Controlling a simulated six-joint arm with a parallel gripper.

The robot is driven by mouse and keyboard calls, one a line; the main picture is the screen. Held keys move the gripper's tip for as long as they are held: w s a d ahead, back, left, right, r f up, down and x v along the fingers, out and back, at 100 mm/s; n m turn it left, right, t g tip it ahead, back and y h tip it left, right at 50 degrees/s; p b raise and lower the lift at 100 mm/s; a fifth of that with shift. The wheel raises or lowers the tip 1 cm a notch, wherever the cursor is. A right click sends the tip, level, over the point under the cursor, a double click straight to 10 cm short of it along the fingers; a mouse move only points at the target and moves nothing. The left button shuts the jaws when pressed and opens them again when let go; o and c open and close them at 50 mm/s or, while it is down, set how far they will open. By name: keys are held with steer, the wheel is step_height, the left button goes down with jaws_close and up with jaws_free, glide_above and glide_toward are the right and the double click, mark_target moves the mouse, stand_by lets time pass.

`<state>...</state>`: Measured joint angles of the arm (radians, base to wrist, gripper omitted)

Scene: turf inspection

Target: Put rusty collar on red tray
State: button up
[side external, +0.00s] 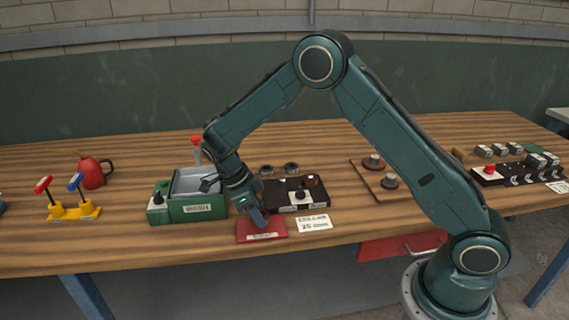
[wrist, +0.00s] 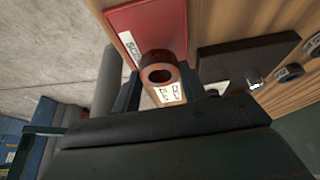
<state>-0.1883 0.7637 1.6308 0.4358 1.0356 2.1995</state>
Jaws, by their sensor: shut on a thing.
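The rusty collar (wrist: 160,72) is a short brown ring with a dark bore, held between the two fingers of my gripper (wrist: 160,84) in the wrist view. In the side view my gripper (side external: 260,217) points down at the red tray (side external: 248,236), and the collar cannot be made out there. The red tray, a flat plate with a white label on its front, also shows in the wrist view (wrist: 150,18), just beyond the collar. Whether the collar touches the tray is not clear.
A green wash box (side external: 197,209) stands left of my gripper. A dark fixture (side external: 285,203) with small round parts lies just behind and right of the tray. A white card (side external: 314,222) lies right of the tray. The bench's front edge is close.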

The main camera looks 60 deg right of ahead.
steer(key=shift+f, duration=1)
steer(key=shift+f, duration=0.1)
steer(key=o, duration=1)
steer(key=shift+c, duration=0.2)
steer(key=v, duration=1.2)
steer(key=shift+r, duration=0.2)
